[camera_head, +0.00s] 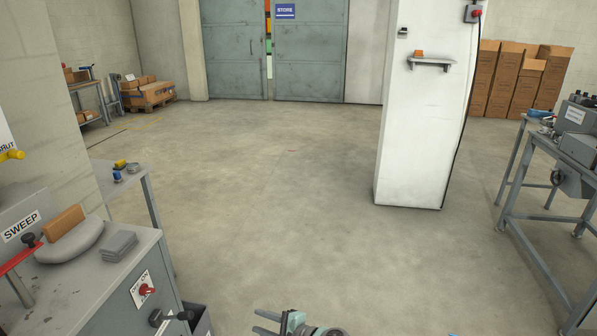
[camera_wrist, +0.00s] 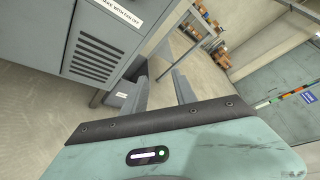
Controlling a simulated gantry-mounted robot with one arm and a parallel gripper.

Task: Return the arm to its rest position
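My gripper (camera_head: 256,321) shows at the bottom edge of the head view, over open floor. Its two grey fingers point left and stand apart. The rest of my arm is mostly cut off by the frame. In the wrist view my gripper (camera_wrist: 160,76) has both fingers spread, with nothing seen between them. The fingers point towards the side of a grey cabinet and a table leg. No contact with either is visible.
A white pillar (camera_head: 425,110) and a workbench (camera_head: 550,150) stand right. The middle floor is clear.

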